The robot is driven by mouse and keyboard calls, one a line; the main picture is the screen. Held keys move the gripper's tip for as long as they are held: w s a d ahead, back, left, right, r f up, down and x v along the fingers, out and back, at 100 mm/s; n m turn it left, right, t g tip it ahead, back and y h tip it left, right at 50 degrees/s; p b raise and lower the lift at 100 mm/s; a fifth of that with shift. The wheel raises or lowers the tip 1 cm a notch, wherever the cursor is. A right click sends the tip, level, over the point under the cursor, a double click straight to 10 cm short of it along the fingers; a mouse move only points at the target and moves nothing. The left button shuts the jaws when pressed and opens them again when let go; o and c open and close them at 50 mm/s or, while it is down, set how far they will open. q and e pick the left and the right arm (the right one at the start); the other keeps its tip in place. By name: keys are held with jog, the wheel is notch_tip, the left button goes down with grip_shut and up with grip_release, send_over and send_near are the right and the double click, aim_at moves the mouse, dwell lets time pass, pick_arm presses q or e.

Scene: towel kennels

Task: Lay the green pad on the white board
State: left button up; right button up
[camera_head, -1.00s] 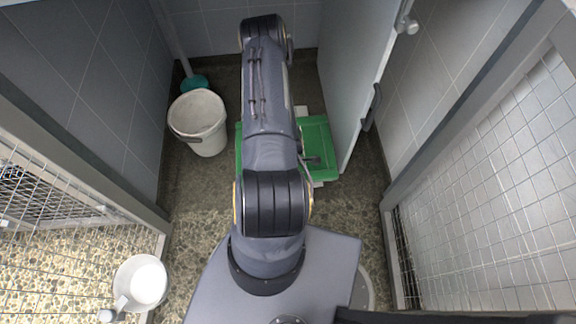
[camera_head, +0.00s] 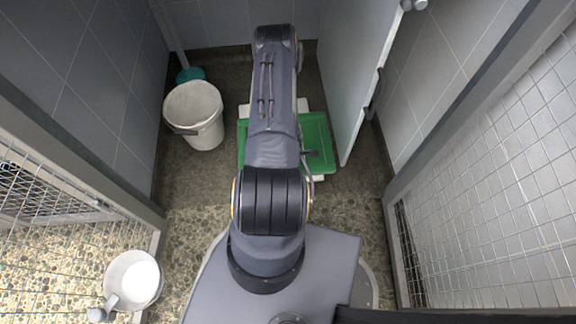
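The green pad (camera_head: 318,135) lies low near the floor at the back of the stall, its middle covered by my arm. Parts of the white board (camera_head: 303,104) show past the pad's far edge, and a strip shows at its near right edge. The pad overlaps the board; whether it lies flat on it everywhere is hidden. My grey arm reaches forward over the pad and hides its own gripper. A small dark piece shows over the pad beside the arm; I cannot tell whether it is part of a gripper. The other gripper is not in view.
A white bucket (camera_head: 194,115) stands left of the pad, with a teal object (camera_head: 190,75) behind it. A grey door panel (camera_head: 362,75) stands close on the pad's right. A white pail (camera_head: 133,279) is at lower left. Mesh panels (camera_head: 490,190) flank both sides.

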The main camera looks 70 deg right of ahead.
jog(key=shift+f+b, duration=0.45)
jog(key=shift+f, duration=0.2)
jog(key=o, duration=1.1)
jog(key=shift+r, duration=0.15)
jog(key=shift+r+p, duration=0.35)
jog(key=shift+p, duration=0.1)
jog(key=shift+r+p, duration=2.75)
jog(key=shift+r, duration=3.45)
